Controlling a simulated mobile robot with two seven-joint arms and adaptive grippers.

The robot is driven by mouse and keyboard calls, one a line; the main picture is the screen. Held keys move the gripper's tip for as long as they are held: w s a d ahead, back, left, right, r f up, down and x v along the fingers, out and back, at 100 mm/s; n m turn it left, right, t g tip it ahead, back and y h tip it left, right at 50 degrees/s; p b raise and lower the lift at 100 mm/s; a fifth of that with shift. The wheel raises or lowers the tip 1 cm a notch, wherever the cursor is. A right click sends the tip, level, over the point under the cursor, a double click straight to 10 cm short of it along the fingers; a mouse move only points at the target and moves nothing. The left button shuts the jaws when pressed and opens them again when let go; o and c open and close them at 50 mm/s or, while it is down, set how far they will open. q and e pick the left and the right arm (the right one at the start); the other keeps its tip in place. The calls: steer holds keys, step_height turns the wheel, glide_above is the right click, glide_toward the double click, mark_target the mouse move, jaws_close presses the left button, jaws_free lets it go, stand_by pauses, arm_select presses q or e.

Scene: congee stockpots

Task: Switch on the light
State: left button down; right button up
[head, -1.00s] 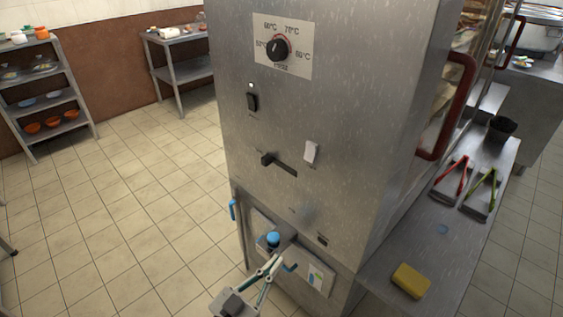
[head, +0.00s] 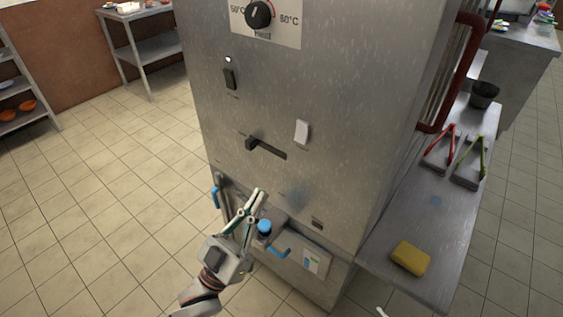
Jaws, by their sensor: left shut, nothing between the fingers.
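The steel cabinet (head: 330,60) fills the middle of the head view. On its front are a white rocker switch (head: 302,131), a black rocker switch (head: 230,78) with a small bright lamp (head: 228,59) above it, and a black slide lever (head: 251,144) in a slot. Their labels are too small to read, so I cannot tell which one is the light's. My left gripper (head: 260,192) is shut and empty, pointing up in front of the cabinet, below the lever and the white switch. A pale tip at the bottom edge may be my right gripper (head: 382,312); the rest is out of frame.
A temperature dial (head: 259,14) is at the top. A blue-topped knob (head: 264,226) and blue handles (head: 215,197) sit low, close to my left gripper. The side shelf (head: 440,218) holds a yellow sponge (head: 410,258), tongs and a dark cup (head: 484,94). Open floor lies left.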

mark_target(301, 136)
arm_select(q)
steer(key=x, duration=0.4)
steer(key=w+f+x, duration=0.1)
steer(key=x, duration=0.3)
steer(key=d+f+x, duration=0.1)
steer(key=x, duration=0.3)
steer(key=shift+w+d+p, duration=0.1)
steer(key=shift+w+p, duration=0.2)
steer(key=shift+w, duration=0.15)
arm_select(e)
steer(key=shift+w+a+r, duration=0.1)
steer(key=shift+w+r, duration=0.05)
steer(key=shift+r, duration=0.3)
arm_select(q)
steer(key=shift+d, duration=0.1)
